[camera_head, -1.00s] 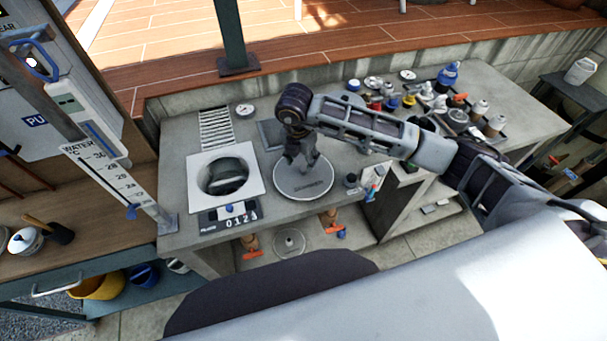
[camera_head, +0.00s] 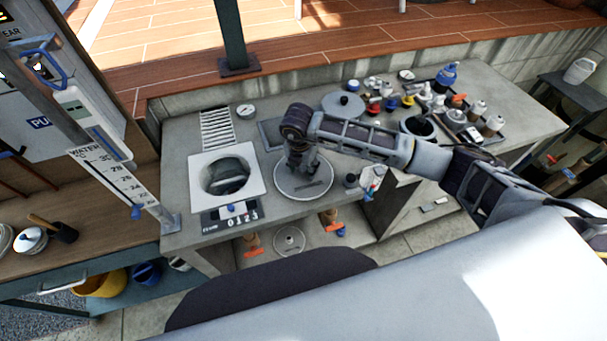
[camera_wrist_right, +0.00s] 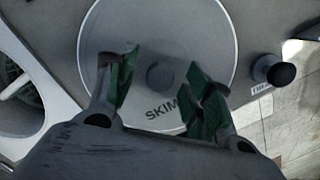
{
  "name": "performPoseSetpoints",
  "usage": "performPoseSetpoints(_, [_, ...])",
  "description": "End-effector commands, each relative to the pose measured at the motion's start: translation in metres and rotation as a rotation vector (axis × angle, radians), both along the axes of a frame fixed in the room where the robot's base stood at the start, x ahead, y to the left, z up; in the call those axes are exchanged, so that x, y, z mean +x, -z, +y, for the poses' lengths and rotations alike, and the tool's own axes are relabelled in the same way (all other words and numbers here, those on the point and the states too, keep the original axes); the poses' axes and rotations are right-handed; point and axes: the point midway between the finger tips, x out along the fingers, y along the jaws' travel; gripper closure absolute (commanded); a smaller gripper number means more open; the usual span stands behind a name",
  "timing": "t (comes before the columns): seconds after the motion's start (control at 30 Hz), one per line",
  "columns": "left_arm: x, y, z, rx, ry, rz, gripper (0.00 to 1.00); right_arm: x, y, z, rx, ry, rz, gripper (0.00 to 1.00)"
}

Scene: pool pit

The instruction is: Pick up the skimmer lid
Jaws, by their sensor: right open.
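The skimmer lid (camera_head: 304,188) is a round pale grey disc lying flat on the counter, right of the square white skimmer opening. In the right wrist view the lid (camera_wrist_right: 205,35) shows part of its "SKIM" lettering and a small round dark knob (camera_wrist_right: 160,76) at its centre. My right gripper (camera_head: 300,172) points down over the lid. In the right wrist view its green-padded fingers (camera_wrist_right: 162,85) are open, one on each side of the knob, with nothing between them but the knob below or level; I cannot tell the exact height. My left gripper is not in view.
The skimmer opening (camera_head: 227,176) in its white frame is left of the lid. A black knob (camera_head: 351,181) stands close to the lid's right. A grey round lid (camera_head: 343,104) and several bottles stand behind my right arm. A counter display (camera_head: 231,217) is at the front edge.

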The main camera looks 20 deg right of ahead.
Motion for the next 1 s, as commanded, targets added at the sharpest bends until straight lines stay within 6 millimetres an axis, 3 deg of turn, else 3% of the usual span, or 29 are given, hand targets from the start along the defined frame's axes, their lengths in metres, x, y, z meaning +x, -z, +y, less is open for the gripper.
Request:
performPoseSetpoints(0.13, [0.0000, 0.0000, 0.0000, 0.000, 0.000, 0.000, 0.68, 0.0000, -0.0003, 0.0001, 0.000, 0.000, 0.000, 0.51])
performPoseSetpoints(0.5, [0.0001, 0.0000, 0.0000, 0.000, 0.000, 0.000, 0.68, 0.0001, -0.0004, 0.0000, 0.000, 0.000, 0.000, 0.99])
performPoseSetpoints(1.0, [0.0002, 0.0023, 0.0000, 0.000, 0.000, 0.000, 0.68, 0.0011, -0.0093, 0.0007, 0.002, -0.001, -0.003, 1.00])
